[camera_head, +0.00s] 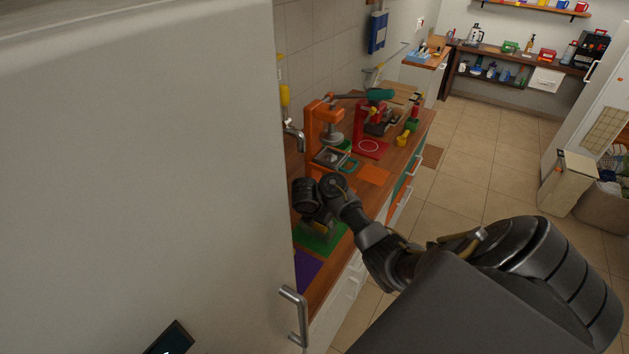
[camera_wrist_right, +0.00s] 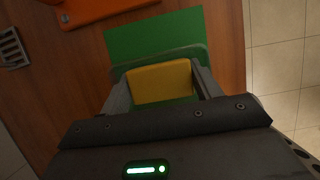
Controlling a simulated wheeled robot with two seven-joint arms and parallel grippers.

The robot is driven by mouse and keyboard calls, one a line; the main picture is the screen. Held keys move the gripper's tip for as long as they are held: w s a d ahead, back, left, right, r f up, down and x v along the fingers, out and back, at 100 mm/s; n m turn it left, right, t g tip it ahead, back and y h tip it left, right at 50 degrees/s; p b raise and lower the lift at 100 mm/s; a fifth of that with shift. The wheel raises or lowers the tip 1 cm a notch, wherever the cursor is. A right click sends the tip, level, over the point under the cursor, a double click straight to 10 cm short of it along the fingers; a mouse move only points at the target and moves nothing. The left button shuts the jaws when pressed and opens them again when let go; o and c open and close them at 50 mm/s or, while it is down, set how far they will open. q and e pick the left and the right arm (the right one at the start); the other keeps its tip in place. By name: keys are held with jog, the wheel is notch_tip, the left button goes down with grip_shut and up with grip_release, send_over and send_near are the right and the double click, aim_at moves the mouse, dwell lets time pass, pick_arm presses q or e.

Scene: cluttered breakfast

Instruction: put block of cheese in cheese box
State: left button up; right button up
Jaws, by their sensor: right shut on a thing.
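My right gripper (camera_wrist_right: 163,88) is shut on a yellow block, the block of cheese (camera_wrist_right: 160,83), which sits between its two fingers in the right wrist view. A dark green rounded edge (camera_wrist_right: 155,60) shows just beyond the block, over a green mat (camera_wrist_right: 155,33). I cannot tell whether that edge belongs to the cheese box. In the head view my right arm reaches over the counter, with its hand above the green mat (camera_head: 322,240). The cheese is not distinguishable there. My left gripper is not seen.
A large pale door or panel with a metal handle (camera_head: 295,312) fills the left of the head view. The wooden counter (camera_head: 340,262) carries a purple mat (camera_head: 305,268), an orange press-like stand (camera_head: 317,125), a red stand (camera_head: 362,125) and clutter further back. Tiled floor lies right.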

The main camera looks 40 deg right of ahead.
jog(key=shift+f, duration=0.2)
jog(key=shift+f, duration=0.35)
jog(key=o, duration=0.8)
jog(key=shift+o, duration=0.2)
jog(key=shift+r, duration=0.1)
